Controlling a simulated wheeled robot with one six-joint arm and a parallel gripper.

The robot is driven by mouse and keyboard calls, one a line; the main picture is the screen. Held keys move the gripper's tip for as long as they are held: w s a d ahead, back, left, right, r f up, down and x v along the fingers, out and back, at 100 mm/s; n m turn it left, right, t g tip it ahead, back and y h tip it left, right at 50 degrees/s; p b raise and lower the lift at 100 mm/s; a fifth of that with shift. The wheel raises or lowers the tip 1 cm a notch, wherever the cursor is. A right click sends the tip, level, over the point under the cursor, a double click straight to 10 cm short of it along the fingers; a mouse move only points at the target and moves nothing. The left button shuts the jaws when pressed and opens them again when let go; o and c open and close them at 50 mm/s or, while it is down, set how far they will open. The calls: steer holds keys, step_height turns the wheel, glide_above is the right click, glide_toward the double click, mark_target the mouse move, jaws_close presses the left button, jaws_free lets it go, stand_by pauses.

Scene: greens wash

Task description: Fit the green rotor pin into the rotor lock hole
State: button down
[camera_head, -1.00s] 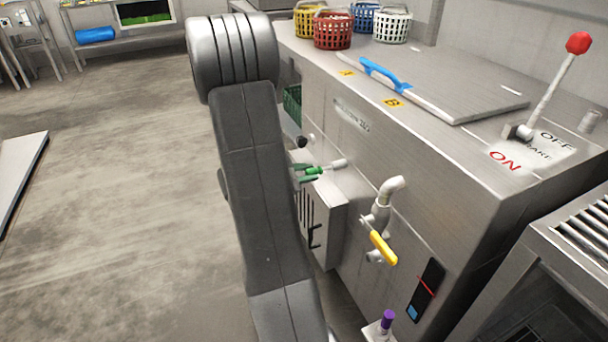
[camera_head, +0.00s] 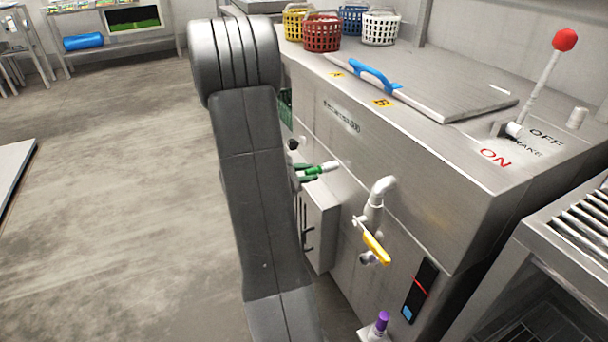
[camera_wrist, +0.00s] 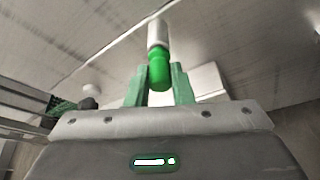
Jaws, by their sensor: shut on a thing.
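The green rotor pin has a green grip (camera_wrist: 159,72) and a pale metal shaft (camera_wrist: 157,32) in the wrist view. My gripper (camera_wrist: 161,82) is shut on the green part, with a green finger on each side. The shaft points away from the gripper toward the steel machine. In the head view the pin (camera_head: 316,170) is level beside the machine's front face, and my gripper (camera_head: 303,174) is partly hidden behind my arm. I cannot make out the rotor lock hole, or whether the shaft tip touches the machine.
A white pipe with a yellow-handled valve (camera_head: 376,247) sticks out right of the pin. A grey box (camera_head: 318,232) is below it, and a dark knob (camera_head: 293,144) above left. A red-knobbed brake lever (camera_head: 540,85) and several baskets (camera_head: 322,33) stand on top.

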steer(key=shift+d, duration=0.2)
steer(key=c, duration=1.2)
jaws_free()
steer(key=shift+w+d, duration=0.1)
steer(key=p+v, duration=0.4)
steer(key=v, duration=1)
steer(key=shift+d, duration=0.1)
steer(key=b+x, duration=0.4)
steer(key=x, duration=1)
steer(key=shift+a, duration=0.25)
